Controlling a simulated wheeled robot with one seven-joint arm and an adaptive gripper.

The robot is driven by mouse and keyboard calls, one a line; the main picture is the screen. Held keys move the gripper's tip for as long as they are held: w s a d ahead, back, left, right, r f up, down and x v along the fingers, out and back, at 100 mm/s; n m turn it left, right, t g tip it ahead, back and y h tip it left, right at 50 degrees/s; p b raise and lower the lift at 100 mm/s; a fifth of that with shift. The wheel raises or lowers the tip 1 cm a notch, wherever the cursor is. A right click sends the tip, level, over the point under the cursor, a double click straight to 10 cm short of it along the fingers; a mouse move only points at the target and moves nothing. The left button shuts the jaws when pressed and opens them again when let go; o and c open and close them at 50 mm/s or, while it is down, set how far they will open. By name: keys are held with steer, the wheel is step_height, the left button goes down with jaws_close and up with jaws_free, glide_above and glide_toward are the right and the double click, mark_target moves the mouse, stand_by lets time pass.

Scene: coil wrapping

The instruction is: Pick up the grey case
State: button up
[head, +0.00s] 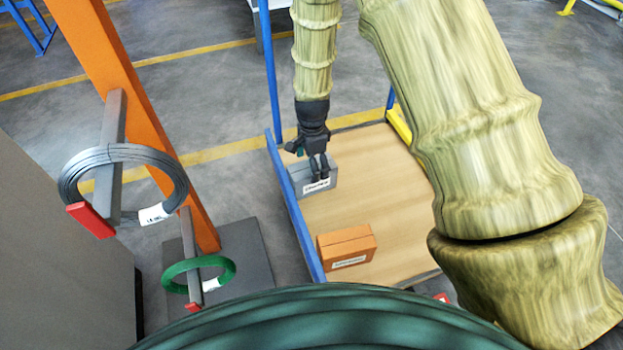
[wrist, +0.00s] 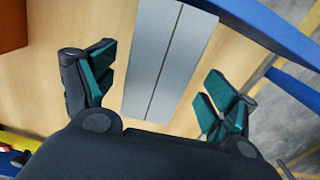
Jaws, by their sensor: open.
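The grey case (head: 319,176) is a small box with a white label on its near side. It stands at the far left of the wooden platform (head: 389,209), by the blue rail. My gripper (head: 318,169) is at the case in the head view and partly covers it. In the wrist view, the case's grey top (wrist: 168,60), with a seam along it, lies between the two spread fingers of my gripper (wrist: 158,92). There is a gap on both sides, so the jaws are open and not on the case.
An orange case (head: 346,248) stands nearer on the platform. A blue rail (head: 296,210) runs along the platform's left edge. Left of it, an orange post (head: 130,100) carries a grey wire coil (head: 71,172) and a green coil (head: 225,272) on arms with red ends.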

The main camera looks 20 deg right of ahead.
steer(key=shift+s+f+b, duration=0.1)
steer(key=shift+f+b, duration=1.6)
steer(key=shift+f, duration=0.95)
steer(key=c, duration=1.6)
steer(key=shift+r, duration=0.15)
